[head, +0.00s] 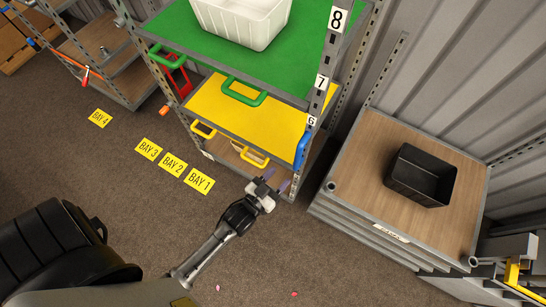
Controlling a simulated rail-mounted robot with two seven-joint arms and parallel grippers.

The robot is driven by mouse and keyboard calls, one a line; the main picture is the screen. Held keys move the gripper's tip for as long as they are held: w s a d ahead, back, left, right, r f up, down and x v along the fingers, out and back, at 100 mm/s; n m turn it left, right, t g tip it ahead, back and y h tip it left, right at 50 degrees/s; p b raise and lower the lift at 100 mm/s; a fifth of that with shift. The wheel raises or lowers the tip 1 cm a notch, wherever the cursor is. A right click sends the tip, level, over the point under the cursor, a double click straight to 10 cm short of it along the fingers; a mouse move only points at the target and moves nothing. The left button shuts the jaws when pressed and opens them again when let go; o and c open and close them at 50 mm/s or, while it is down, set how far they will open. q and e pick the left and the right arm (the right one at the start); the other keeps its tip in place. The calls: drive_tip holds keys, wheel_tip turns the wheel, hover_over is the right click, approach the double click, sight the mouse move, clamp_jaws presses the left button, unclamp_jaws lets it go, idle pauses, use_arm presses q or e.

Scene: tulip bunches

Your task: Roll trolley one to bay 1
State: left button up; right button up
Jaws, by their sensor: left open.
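The yellow BAY 1 floor label (199,181) lies on the brown floor in front of a tall metal rack (318,100). My left gripper (275,183) is low beside the rack's front right corner, to the right of the label. Its purple-tipped fingers are apart with nothing visible between them. A yellow handle (250,155) on the rack's lower level is just up and left of the gripper, apart from it. I cannot tell which thing is trolley one; no mark naming it is readable. My right gripper is not in view.
BAY 2 (173,164), BAY 3 (148,149) and BAY 4 (100,118) labels run leftward. A white crate (245,20) stands on the rack's green shelf (205,45). At right, a wood-topped platform (360,160) carries a black bin (421,175). Floor before the labels is clear.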

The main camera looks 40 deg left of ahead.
use_arm(q)
drive_tip(key=shift+s, duration=1)
